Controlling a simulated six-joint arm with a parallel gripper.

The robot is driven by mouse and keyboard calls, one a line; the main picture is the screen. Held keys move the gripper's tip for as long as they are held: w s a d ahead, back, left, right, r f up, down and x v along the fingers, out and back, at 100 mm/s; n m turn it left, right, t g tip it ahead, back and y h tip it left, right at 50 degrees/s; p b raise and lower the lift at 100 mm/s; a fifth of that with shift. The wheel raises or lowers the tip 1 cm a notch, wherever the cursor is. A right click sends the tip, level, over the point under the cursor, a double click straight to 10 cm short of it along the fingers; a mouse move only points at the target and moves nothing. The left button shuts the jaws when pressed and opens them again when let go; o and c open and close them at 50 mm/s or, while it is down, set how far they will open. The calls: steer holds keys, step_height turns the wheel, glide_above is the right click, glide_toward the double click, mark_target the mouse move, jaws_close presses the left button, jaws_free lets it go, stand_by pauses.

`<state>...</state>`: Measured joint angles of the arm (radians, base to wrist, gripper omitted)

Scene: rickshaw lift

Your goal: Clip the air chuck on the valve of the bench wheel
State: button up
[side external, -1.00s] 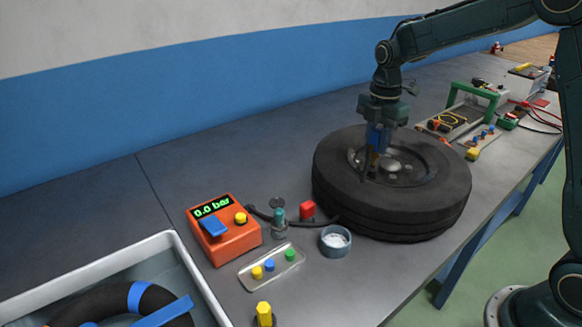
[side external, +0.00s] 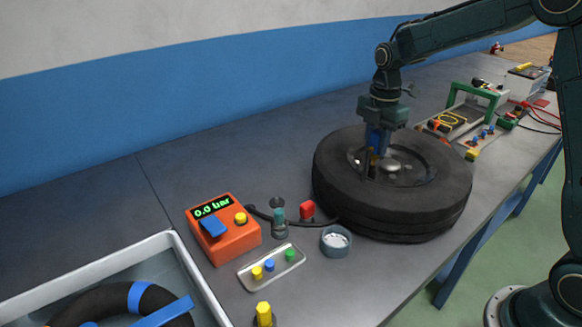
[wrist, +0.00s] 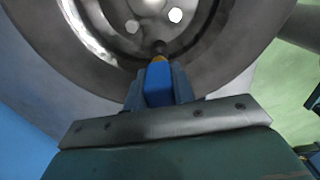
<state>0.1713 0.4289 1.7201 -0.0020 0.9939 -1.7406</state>
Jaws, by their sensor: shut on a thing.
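The bench wheel (side external: 330,187), a black tyre with a grey metal hub, lies flat on the bench. My gripper (side external: 374,152) points down over the near-left part of the hub. In the wrist view my gripper (wrist: 159,88) is shut on a blue piece (wrist: 158,84) with a yellow-orange end. That end meets or overlaps a small dark stem (wrist: 160,47), likely the valve, by the rim; contact is unclear. A red piece (side external: 307,209) sits by the black hose (side external: 262,215) left of the wheel. I cannot tell which piece is the air chuck.
An orange gauge box (side external: 232,242) reads 0.0 bar. A small tray (side external: 250,282) with coloured knobs, a grey cup (side external: 335,249) and a teal-topped post (side external: 279,220) stand left of the wheel. A grey bin (side external: 90,273) is at front left. Tools crowd the far right.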

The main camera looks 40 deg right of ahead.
steer(key=shift+f, duration=0.9)
stand_by(1.3)
steer(key=shift+r, duration=1.4)
steer(key=shift+f, duration=1.35)
stand_by(3.0)
